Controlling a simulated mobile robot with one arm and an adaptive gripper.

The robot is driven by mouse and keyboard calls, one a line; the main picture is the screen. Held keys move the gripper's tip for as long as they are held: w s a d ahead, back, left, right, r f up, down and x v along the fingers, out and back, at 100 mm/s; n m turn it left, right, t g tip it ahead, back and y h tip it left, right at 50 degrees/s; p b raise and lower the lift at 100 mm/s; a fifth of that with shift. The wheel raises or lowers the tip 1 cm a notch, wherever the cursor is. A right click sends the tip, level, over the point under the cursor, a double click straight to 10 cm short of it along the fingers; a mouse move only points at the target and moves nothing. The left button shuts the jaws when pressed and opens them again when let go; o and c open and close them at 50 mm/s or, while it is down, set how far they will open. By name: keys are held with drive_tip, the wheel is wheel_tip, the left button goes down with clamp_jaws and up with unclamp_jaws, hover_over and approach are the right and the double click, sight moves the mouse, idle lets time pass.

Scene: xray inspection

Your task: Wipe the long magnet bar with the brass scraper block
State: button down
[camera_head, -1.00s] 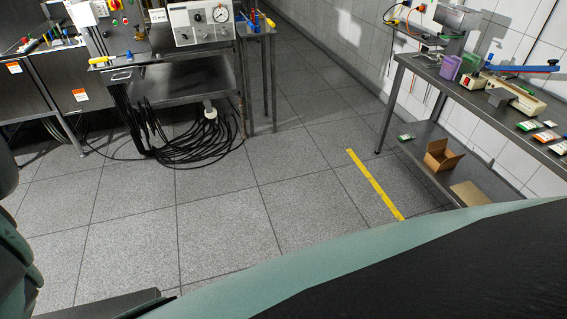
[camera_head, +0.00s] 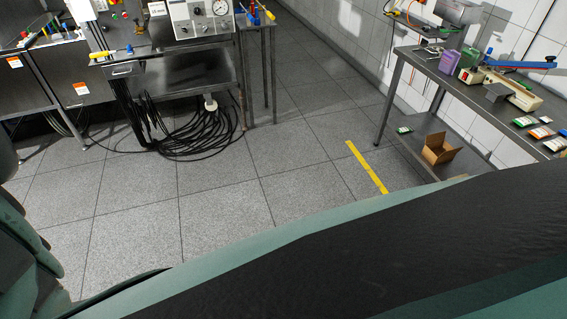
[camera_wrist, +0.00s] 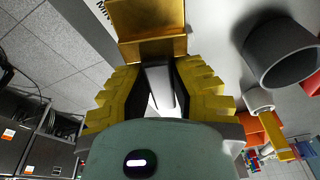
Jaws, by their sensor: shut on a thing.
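In the wrist view my gripper (camera_wrist: 156,66), with yellow stepped fingers, is shut on the brass scraper block (camera_wrist: 148,22). The block is shiny gold and spans the gap at the fingertips, reaching the picture's top edge. A grey-white bar-like piece (camera_wrist: 158,86) shows in the gap between the fingers; I cannot tell whether it is the long magnet bar. I cannot make out the block touching anything. In the head view my gripper and the block are out of sight, and I cannot pick out the magnet bar for sure.
The head view shows a steel cart (camera_head: 190,75) with a gauge box (camera_head: 200,20) and coiled black cables (camera_head: 195,135). A steel bench (camera_head: 455,88) stands right, above an open cardboard box (camera_head: 438,150). Open tiled floor lies between. A dark grey cylinder (camera_wrist: 280,48) is near my gripper.

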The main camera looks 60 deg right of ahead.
drive_tip(key=shift+s+d+p, duration=0.7)
drive_tip(key=shift+s+d, duration=0.25)
drive_tip(key=shift+d, duration=0.25)
drive_tip(key=shift+w+a, duration=0.1)
drive_tip(key=shift+w+a+f+b, duration=0.1)
drive_tip(key=shift+w+a+b, duration=0.6)
drive_tip(key=shift+a+b, duration=0.25)
drive_tip(key=shift+w+a+f+b, duration=0.1)
drive_tip(key=shift+w+a+b, duration=0.55)
drive_tip(key=shift+a+b, duration=0.3)
drive_tip(key=shift+w+a+r+b, duration=0.2)
drive_tip(key=shift+w+a+b, duration=0.2)
drive_tip(key=shift+a, duration=0.1)
drive_tip(key=shift+w+a+f+b, duration=0.2)
drive_tip(key=shift+w+a+b, duration=0.3)
drive_tip(key=shift+b, duration=0.35)
drive_tip(key=shift+w+a+b, duration=0.4)
drive_tip(key=shift+a+b, duration=0.25)
drive_tip(key=shift+b, duration=0.05)
drive_tip(key=shift+r, duration=0.1)
drive_tip(key=shift+r, duration=0.15)
